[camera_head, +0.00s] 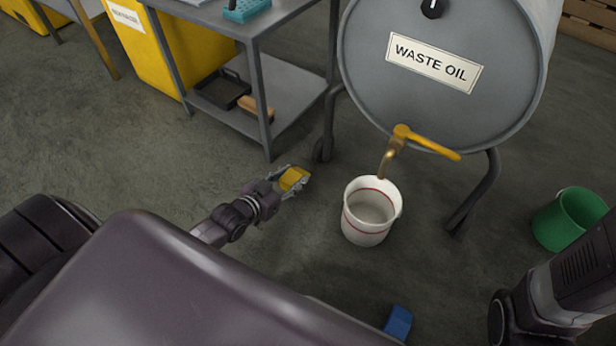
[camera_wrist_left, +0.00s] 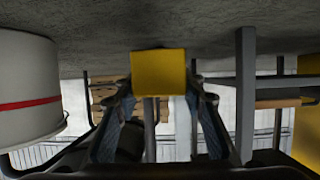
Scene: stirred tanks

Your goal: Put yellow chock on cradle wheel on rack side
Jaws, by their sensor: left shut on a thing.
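My left gripper (camera_head: 294,180) is shut on the yellow chock (camera_head: 295,178) and holds it out in front, left of the white bucket. The chock also shows as a yellow block between the fingers in the left wrist view (camera_wrist_left: 158,72). The cradle (camera_head: 480,190) is a dark tubular frame under the grey waste oil drum (camera_head: 440,75). Its wheel on the rack side (camera_head: 322,150) is small and dark, near the rack's front leg, beyond the chock and a little to its right. Part of my right arm shows at lower right; its gripper is out of view.
The white bucket (camera_head: 368,222) with a red line stands under the drum's yellow-handled tap (camera_head: 402,138), close right of my left gripper. The grey rack (camera_head: 285,85) stands at the back left. A green bucket (camera_head: 570,220) is at right. A blue object (camera_head: 398,322) is at bottom centre.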

